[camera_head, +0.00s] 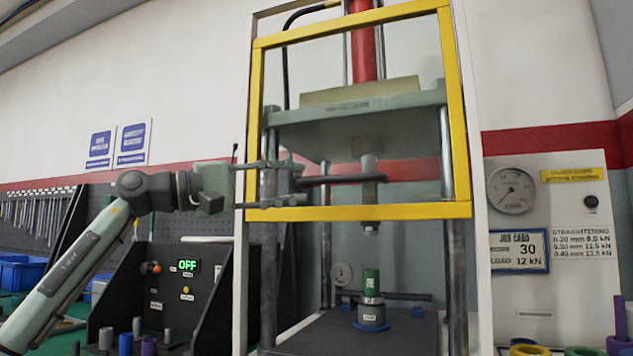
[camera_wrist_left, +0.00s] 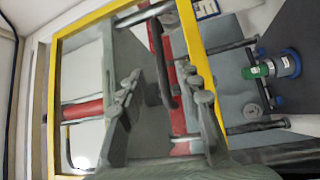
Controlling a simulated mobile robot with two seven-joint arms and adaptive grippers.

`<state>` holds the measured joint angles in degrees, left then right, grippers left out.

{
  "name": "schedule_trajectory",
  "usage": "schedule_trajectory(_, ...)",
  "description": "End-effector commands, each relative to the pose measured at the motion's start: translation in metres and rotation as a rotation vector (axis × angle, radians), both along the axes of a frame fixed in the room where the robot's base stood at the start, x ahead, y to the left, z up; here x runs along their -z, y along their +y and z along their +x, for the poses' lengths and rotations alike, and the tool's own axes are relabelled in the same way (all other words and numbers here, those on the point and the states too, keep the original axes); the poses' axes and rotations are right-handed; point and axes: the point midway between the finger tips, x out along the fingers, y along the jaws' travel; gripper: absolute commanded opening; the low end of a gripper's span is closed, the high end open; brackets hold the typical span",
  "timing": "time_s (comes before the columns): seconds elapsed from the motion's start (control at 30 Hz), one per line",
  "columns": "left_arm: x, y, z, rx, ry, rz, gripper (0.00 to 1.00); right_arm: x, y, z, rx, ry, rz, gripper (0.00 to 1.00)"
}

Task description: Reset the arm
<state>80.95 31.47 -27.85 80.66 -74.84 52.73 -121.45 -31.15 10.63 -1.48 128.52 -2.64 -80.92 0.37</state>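My left gripper (camera_head: 291,177) reaches in from the left at the yellow guard frame (camera_head: 359,212) of the press. Its fingers are spread with a clear gap and hold nothing. In the left wrist view the open gripper (camera_wrist_left: 160,85) faces the yellow frame (camera_wrist_left: 191,44), with a dark handle bar (camera_wrist_left: 160,62) seen through the gap. The same bar (camera_head: 335,180) shows just right of the fingertips in the head view. I cannot tell whether the fingers touch the frame or bar. My right gripper is in neither view.
A control box (camera_head: 172,290) reading OFF stands left. A gauge (camera_head: 511,190) is at right. Loose rings and pegs lie at both lower corners.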

Motion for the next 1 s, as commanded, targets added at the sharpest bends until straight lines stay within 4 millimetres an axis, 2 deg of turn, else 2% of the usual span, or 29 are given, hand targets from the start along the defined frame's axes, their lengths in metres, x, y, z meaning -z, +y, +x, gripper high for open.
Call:
schedule_trajectory(0.1, 0.002, 0.013, -0.006, -0.001, 0.001, -0.001, 0.34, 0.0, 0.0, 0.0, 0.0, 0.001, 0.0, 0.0)
schedule_trajectory(0.2, 0.003, 0.017, -0.009, 0.0, 0.0, 0.0, 0.34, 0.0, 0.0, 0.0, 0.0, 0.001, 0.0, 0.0)
schedule_trajectory(0.77, 0.004, 0.018, -0.009, 0.004, 0.009, -0.011, 0.34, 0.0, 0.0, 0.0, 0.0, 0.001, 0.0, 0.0)
schedule_trajectory(0.87, 0.015, 0.013, -0.004, 0.032, 0.082, -0.099, 0.34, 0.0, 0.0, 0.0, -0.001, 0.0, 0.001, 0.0)
schedule_trajectory(0.97, 0.038, 0.008, 0.006, 0.092, 0.26, -0.317, 0.34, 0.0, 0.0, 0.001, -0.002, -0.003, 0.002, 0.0)
schedule_trajectory(1.0, 0.05, 0.009, 0.012, 0.124, 0.359, -0.441, 0.34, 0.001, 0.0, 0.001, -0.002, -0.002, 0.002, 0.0)
